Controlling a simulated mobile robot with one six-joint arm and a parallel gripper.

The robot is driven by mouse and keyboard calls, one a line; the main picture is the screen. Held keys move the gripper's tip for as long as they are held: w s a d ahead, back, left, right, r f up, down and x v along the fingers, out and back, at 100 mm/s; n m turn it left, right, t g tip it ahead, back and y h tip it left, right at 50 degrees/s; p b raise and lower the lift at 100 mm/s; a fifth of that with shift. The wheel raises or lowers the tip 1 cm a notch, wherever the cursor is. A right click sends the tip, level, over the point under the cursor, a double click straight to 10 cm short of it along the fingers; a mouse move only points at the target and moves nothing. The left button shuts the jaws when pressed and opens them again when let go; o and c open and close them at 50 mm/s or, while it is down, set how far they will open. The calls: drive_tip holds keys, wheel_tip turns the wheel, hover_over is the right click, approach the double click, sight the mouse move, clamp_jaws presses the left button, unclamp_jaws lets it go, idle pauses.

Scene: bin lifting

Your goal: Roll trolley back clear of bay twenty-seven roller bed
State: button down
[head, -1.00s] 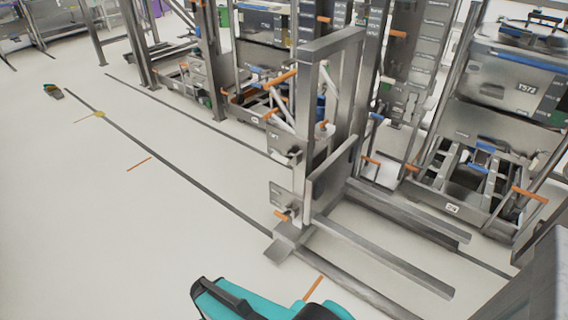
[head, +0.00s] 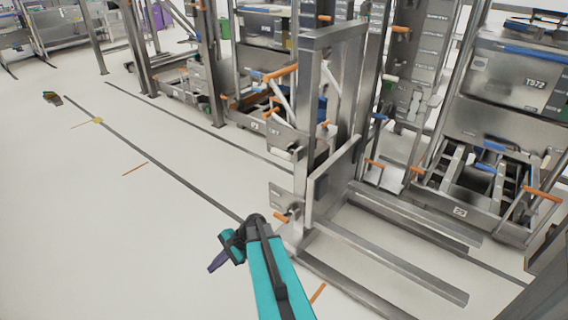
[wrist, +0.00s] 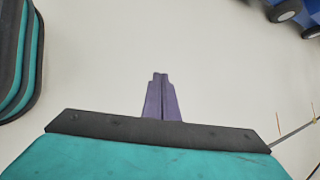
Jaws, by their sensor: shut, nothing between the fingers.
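The trolley (head: 330,45) is a tall steel lift frame with long low forks (head: 385,262) along the floor, in the middle of the head view. It has orange-tipped handles on its side, one low orange handle (head: 283,217) near my arm. Roller beds (head: 440,200) in steel frames stand behind it; their small bay labels are too small to read surely. My gripper (head: 217,262) is left of the trolley's lower front, apart from it, above bare floor. In the wrist view its purple fingers (wrist: 162,98) are together and empty.
A dark floor line (head: 160,170) runs diagonally to the trolley, with short orange marks beside it. A small object (head: 52,98) lies by its far end. Open floor (head: 80,230) spreads left. A blue wheeled thing (wrist: 295,10) shows at the wrist view's upper right.

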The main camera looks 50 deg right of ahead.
drive_tip(key=w+d+r+m+t+b, duration=0.1)
drive_tip(key=d+r+m+t+b, duration=0.15)
drive_tip(key=d, duration=0.45)
drive_tip(key=w+d+r+m+t+b, duration=0.1)
drive_tip(key=w+d+r+m+t, duration=0.15)
drive_tip(key=d, duration=0.45)
drive_tip(key=s+d+r+m+t+h+b, duration=0.2)
drive_tip(key=s+d+r+m+b, duration=0.1)
drive_tip(key=d, duration=0.7)
drive_tip(key=s+d+r+m+t+h+b, duration=0.2)
drive_tip(key=s+d+r, duration=0.4)
drive_tip(key=d+r, duration=0.3)
drive_tip(key=s+d+r+m+t+h+b, duration=0.3)
drive_tip(key=s+d+r+m+t, duration=0.1)
drive_tip(key=d, duration=0.9)
wheel_tip(320, 180, up, 3)
drive_tip(key=s+m, duration=0.1)
drive_tip(key=m, duration=0.1)
drive_tip(key=shift+s+d+f+m+b, duration=0.15)
drive_tip(key=shift+s+f+m+b, duration=0.05)
drive_tip(key=shift+s+m+b, duration=0.15)
